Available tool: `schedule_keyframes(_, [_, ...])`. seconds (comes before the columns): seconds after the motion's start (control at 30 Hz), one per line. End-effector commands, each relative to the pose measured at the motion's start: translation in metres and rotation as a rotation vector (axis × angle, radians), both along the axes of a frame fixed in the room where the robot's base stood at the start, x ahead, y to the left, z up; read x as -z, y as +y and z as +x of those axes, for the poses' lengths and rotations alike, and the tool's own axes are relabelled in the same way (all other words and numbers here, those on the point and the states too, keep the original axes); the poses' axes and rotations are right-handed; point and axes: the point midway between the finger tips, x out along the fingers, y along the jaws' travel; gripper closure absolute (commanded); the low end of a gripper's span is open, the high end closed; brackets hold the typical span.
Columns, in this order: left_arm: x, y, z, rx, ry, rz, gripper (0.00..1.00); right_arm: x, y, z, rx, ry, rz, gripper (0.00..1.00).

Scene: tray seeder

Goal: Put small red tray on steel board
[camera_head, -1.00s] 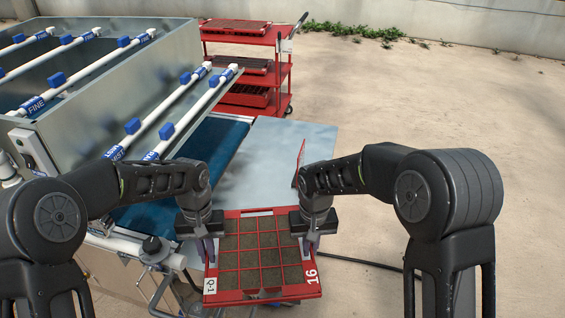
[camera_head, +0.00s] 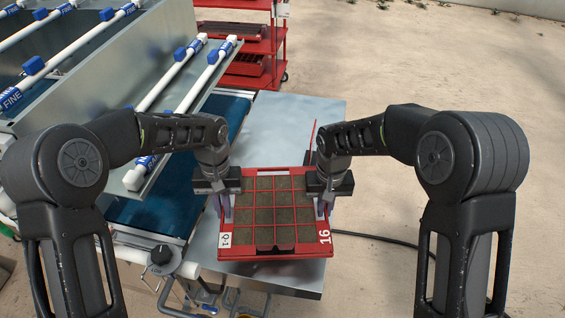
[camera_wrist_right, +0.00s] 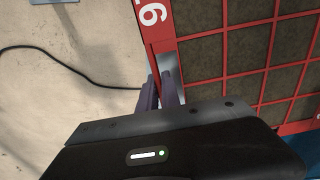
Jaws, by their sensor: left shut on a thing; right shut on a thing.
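The small red tray (camera_head: 275,253) has a grid of soil-filled cells, a "Q-1" label at its left corner and "16" at its right. In the head view it is over the near part of the steel board (camera_head: 280,125); whether it touches the board I cannot tell. My left gripper (camera_head: 226,210) is shut on the tray's left side wall. My right gripper (camera_head: 323,208) is shut on its right side wall. In the right wrist view the right gripper's fingers (camera_wrist_right: 165,92) pinch the tray's red rim (camera_wrist_right: 158,38) beside the number.
The seeder machine with white pipes (camera_head: 175,80) and a blue belt (camera_head: 150,215) lies left of the board. A red cart (camera_head: 250,50) with more trays stands behind. A black cable (camera_head: 375,240) runs over the floor on the right.

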Motion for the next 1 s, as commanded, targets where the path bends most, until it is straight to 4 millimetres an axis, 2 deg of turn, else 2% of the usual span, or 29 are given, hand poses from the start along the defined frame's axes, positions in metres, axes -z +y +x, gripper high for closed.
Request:
schedule_keyframes(0.47, [0.005,0.0,0.0,0.0,-0.001,0.0,1.0,0.005,0.0,0.0,0.0,-0.001,0.0,1.0])
schedule_keyframes(1.0, [0.042,0.0,0.0,0.0,-0.001,0.0,1.0,0.042,0.0,0.0,0.0,-0.001,0.0,1.0])
